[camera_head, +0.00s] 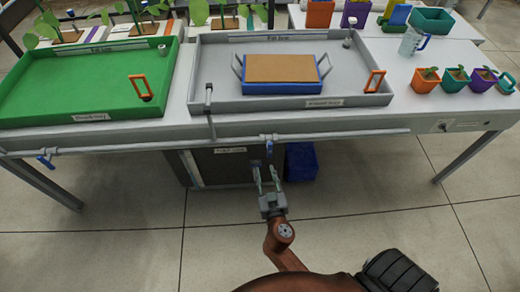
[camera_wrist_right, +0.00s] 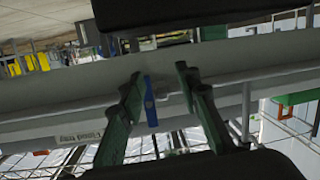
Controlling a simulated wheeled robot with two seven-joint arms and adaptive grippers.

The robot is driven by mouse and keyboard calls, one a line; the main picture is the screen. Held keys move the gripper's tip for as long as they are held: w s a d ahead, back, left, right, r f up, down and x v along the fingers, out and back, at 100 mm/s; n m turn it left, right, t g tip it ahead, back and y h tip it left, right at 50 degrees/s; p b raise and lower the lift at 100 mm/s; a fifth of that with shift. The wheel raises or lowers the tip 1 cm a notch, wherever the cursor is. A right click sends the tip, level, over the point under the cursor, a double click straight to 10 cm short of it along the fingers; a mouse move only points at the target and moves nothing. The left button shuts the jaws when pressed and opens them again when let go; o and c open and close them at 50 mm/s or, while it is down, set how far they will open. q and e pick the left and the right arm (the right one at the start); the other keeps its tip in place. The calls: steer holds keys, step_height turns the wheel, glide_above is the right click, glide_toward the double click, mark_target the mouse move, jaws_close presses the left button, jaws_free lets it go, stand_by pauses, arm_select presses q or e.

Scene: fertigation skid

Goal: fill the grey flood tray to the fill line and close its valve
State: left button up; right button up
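The grey flood tray (camera_head: 222,72) sits on the bench with a label strip (camera_head: 290,38) along its back wall. A blue block with a brown top (camera_head: 282,70) stands inside it. I cannot make out any water level. A blue valve lever (camera_head: 268,143) sits at the pipe below the tray's front. In the right wrist view the lever (camera_wrist_right: 150,102) stands crosswise to the pipe, between the fingers. My right gripper (camera_head: 266,178) is open around the lever, with a gap visible on both sides. My left gripper is not in view.
A green tray (camera_head: 75,88) stands at left, with another blue valve lever (camera_head: 46,160) below it. The long pipe (camera_head: 345,135) runs along the bench front. A dark cabinet (camera_head: 222,168) and blue bin (camera_head: 301,160) are underneath. Small pots (camera_head: 425,80) stand at right.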

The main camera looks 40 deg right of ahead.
mark_target(270, 149)
step_height(270, 149, up, 7)
steer(key=d+m+t+h+b, duration=0.1)
steer(key=d+m+h+b, duration=0.1)
steer(key=h, duration=0.1)
steer(key=shift+y, duration=0.4)
steer(key=x, duration=0.5)
steer(key=shift+d, duration=0.25)
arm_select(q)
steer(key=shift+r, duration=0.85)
arm_select(e)
steer(key=shift+w+d, duration=0.35)
steer(key=shift+w, duration=0.25)
steer(key=shift+c, duration=0.2)
jaws_close()
